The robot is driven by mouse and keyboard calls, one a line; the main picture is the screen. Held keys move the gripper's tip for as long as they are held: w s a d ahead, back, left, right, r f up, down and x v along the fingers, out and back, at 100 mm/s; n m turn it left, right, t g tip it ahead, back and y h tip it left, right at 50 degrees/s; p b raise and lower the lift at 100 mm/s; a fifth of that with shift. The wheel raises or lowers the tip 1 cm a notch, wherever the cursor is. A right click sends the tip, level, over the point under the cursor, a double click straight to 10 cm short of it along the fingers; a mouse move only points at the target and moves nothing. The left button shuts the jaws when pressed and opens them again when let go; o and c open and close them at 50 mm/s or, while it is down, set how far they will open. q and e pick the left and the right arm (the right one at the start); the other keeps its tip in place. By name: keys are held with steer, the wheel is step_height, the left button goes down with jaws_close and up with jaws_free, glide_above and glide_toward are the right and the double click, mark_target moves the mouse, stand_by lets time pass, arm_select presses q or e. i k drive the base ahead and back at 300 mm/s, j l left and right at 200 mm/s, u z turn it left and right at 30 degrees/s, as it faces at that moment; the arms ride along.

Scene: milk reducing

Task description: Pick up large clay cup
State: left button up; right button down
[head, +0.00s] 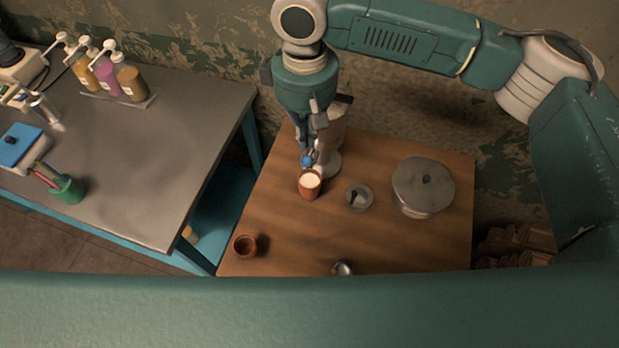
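A reddish-brown clay cup (311,193) with a pale, milk-like filling stands upright on the wooden table (290,235), near its left back part. It looks like the larger of two clay cups. A smaller brown clay cup (245,246) stands at the table's front left corner. My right gripper (308,161) comes down from above at the back rim of the filled cup, with a blue part at its tip. I cannot tell whether it touches the cup or how far its fingers are apart. My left gripper is not in view.
A tall pale container (331,150) stands just behind my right gripper, partly hidden. A glass jar (359,197) and a lidded metal pot (423,188) stand to the right. A small metal vessel (343,268) is at the front edge. A grey bench (165,150) with bottles adjoins at left.

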mark_target(308, 184)
steer(key=k, duration=1.5)
